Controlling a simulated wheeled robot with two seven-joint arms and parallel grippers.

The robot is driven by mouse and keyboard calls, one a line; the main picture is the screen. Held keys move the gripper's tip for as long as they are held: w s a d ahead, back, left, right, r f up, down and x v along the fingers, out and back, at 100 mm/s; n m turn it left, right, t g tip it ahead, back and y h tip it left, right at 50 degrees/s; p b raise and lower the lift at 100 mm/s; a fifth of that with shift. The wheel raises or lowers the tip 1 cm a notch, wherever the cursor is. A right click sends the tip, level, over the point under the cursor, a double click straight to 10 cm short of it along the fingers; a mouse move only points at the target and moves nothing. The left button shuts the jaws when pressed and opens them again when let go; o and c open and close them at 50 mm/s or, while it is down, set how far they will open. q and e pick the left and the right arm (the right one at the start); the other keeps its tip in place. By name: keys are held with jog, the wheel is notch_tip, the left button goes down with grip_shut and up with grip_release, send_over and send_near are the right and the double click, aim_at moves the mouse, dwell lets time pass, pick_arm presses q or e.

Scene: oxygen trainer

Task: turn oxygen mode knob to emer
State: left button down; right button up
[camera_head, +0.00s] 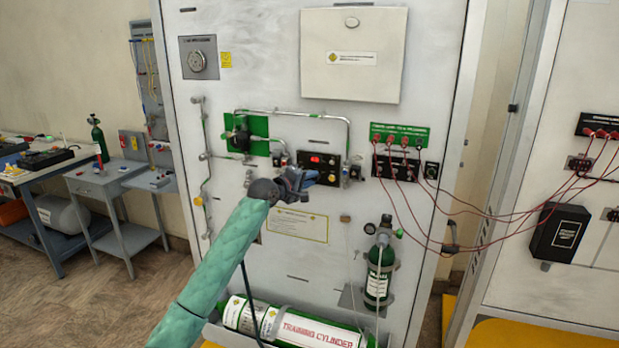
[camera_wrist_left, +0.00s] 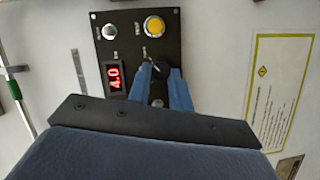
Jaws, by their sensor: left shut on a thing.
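The oxygen mode knob (camera_wrist_left: 160,69) is a small dark knob on a black control panel (camera_wrist_left: 136,35). The panel also shows in the head view (camera_head: 333,176), on the white training board. My left gripper (camera_wrist_left: 161,76) is shut on the knob, with one blue finger on each side of it. In the head view my left gripper (camera_head: 310,181) reaches the lower left part of the panel and hides the knob there. The labels around the knob are too small to read, so its setting cannot be told. My right gripper is in neither view.
The panel carries a red display (camera_wrist_left: 115,76) reading 4.0, a yellow button (camera_wrist_left: 154,25) and a silver button (camera_wrist_left: 110,32). Metal pipes (camera_head: 300,113) run above it. Red cables (camera_head: 432,225) hang to the right. A green bottle (camera_head: 379,270) and a training cylinder (camera_head: 300,329) are below.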

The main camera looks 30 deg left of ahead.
pick_arm(q)
jog(key=shift+d+m, duration=0.1)
jog(key=shift+m, duration=0.3)
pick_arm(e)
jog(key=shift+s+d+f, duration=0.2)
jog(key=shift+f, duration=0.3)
pick_arm(q)
jog(key=shift+f, duration=0.1)
jog(key=c, duration=1.3)
grip_release()
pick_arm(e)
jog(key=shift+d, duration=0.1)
pick_arm(q)
jog(key=shift+o, duration=0.2)
jog(key=shift+s, duration=0.3)
jog(key=s+a+r+b, duration=0.1)
jog(key=s+b, duration=0.1)
jog(key=s, duration=0.5)
jog(key=shift+b, duration=0.35)
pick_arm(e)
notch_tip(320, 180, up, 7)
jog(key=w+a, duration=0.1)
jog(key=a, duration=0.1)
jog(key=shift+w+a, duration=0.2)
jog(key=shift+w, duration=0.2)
